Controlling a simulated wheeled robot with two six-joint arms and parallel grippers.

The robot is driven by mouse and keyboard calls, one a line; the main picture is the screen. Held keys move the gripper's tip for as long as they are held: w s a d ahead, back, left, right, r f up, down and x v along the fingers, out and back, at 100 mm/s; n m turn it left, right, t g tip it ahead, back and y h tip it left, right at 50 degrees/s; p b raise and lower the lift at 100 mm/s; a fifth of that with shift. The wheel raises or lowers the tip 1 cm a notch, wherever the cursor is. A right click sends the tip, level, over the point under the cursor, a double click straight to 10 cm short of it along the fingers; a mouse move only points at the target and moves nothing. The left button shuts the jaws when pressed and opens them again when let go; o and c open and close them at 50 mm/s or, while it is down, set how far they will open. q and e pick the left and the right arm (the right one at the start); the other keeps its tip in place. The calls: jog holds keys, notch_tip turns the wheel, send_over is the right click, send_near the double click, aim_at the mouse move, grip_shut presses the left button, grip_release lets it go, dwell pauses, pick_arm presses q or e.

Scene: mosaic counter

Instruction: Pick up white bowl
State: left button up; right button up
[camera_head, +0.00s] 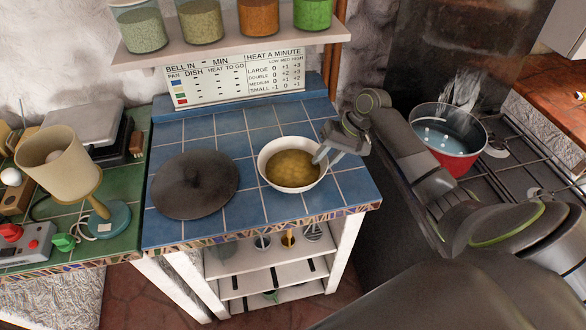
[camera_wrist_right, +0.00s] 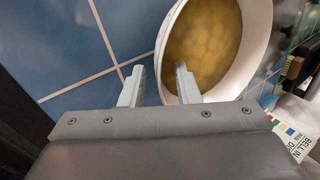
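The white bowl (camera_head: 297,189) stands upright on the blue tiled counter (camera_head: 228,133) and holds a yellow-brown filling with rounded lumps. My right gripper (camera_head: 320,158) is at the bowl's right rim in the head view. In the right wrist view, the bowl (camera_wrist_right: 252,42) fills the upper right. The gripper (camera_wrist_right: 160,70) is open there, with one finger over the inside of the bowl and the other outside it. The rim lies between the fingers, with a visible gap. My left gripper is not in view.
A dark round lid (camera_head: 195,186) lies left of the bowl. A red pot (camera_head: 450,143) of steaming liquid sits on the stove at right. A lamp (camera_head: 68,165) stands far left. A shelf of jars (camera_head: 230,45) hangs above the back.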

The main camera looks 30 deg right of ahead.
aim_at(293, 169)
jog(key=shift+x, duration=1.45)
jog(key=shift+a, duration=0.1)
jog(key=shift+c, duration=0.4)
grip_shut()
jog(key=shift+r, duration=0.1)
